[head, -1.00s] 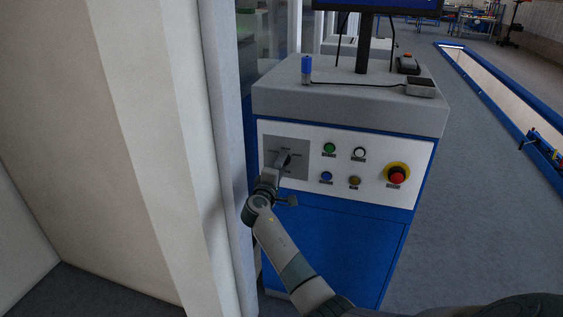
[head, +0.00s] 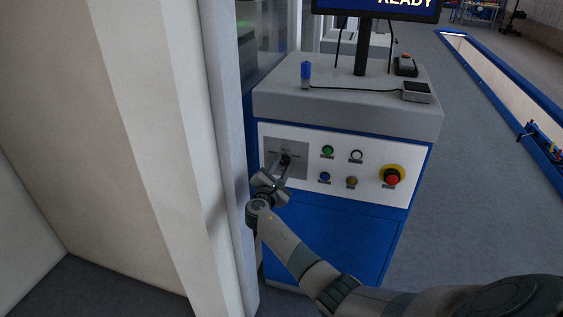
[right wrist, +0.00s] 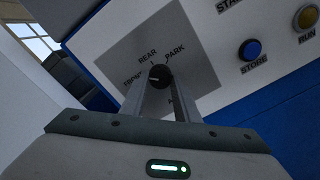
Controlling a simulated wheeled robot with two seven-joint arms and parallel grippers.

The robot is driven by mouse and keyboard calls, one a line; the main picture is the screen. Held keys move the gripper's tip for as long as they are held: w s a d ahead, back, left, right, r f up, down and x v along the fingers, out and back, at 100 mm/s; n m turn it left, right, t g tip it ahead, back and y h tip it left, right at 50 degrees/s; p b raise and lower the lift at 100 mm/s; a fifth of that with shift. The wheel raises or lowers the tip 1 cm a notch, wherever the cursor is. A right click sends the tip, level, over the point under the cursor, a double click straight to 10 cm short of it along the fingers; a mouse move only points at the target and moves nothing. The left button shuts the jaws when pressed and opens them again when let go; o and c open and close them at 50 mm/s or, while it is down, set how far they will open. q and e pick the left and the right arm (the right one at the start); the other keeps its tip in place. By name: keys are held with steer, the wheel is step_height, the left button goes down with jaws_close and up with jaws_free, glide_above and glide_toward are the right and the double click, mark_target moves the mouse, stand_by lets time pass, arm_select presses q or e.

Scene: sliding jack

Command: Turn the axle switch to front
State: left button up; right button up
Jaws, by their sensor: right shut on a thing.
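The axle switch (head: 286,159) is a small dark knob on a grey square plate (head: 299,168) at the left of the white control panel. In the right wrist view the black knob (right wrist: 160,74) sits between the fingertips, on the plate with the words REAR and PARK readable and other labels partly covered or blurred. My right gripper (head: 281,168) is shut on the knob; its two fingers (right wrist: 160,84) flank it from below in the wrist view. The knob's pointing direction is hard to tell. My left gripper is not in view.
Right of the switch are green (head: 327,150), white, blue (head: 324,177) and yellow buttons and a red emergency stop (head: 392,179). A pale wall post (head: 229,150) stands close left of my right wrist. The monitor (head: 385,8) reads READY.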

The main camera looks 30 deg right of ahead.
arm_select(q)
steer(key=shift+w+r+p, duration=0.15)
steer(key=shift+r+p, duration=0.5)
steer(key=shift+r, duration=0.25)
arm_select(e)
steer(key=shift+f+n, duration=0.1)
steer(key=shift+n, duration=1.1)
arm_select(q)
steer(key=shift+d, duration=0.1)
arm_select(e)
steer(key=o, duration=1)
steer(key=shift+o, duration=0.2)
steer(key=shift+s+a, duration=0.1)
arm_select(q)
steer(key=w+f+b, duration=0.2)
steer(key=b, duration=0.1)
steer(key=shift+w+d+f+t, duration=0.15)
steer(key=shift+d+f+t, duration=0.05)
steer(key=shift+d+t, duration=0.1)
arm_select(e)
steer(key=v, duration=1.7)
